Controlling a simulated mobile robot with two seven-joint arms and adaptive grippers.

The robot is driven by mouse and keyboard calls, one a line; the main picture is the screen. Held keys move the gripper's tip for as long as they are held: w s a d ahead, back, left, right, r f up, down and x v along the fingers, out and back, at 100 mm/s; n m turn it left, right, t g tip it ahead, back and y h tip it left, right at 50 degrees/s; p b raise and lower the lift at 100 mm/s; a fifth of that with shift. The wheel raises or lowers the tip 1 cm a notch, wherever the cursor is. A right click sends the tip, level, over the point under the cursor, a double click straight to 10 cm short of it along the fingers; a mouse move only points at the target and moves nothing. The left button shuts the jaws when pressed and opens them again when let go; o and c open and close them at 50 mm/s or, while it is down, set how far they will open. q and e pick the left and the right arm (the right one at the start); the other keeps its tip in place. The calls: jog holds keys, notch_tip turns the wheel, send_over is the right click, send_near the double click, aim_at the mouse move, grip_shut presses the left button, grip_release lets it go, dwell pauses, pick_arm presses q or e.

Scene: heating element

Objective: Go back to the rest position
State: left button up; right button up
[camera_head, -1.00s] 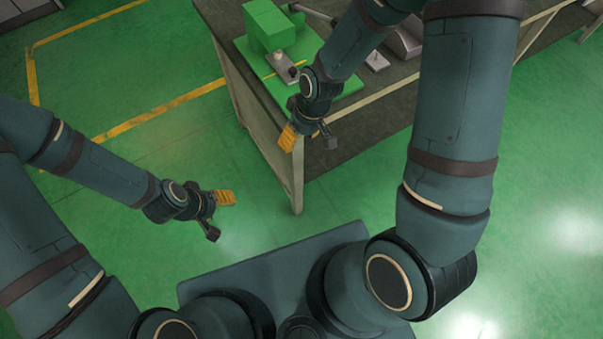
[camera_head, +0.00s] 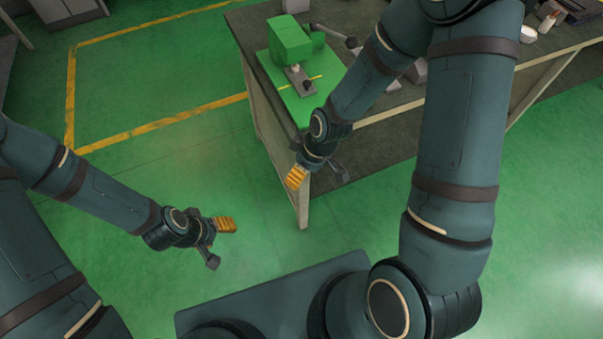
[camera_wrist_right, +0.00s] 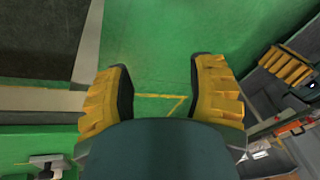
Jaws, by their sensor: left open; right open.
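In the head view my left gripper (camera_head: 222,243) hangs over bare green floor, open and empty, with one yellow-padded finger showing clearly. My right gripper (camera_head: 317,180) is over the near corner of the workbench, open, with nothing in it. In the right wrist view the right gripper (camera_wrist_right: 160,95) shows two yellow ridged fingers wide apart, with green floor between them.
The dark-topped workbench (camera_head: 385,140) stands beyond my right gripper. It bears a green fixture (camera_head: 291,40) on a green plate (camera_head: 312,104), with several small items farther back. Open green floor (camera_head: 190,110) with yellow lines lies to the left.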

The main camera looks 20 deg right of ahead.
dwell(0.5)
jog(key=s+a+f+m+t, duration=0.1)
jog(key=s+a+f+m, duration=0.3)
jog(key=f+m, duration=0.3)
jog(key=shift+s+m+y, duration=0.4)
jog(key=shift+s+m, duration=0.4)
jog(key=shift+m, duration=0.3)
jog(key=shift+a, duration=0.1)
dwell(0.6)
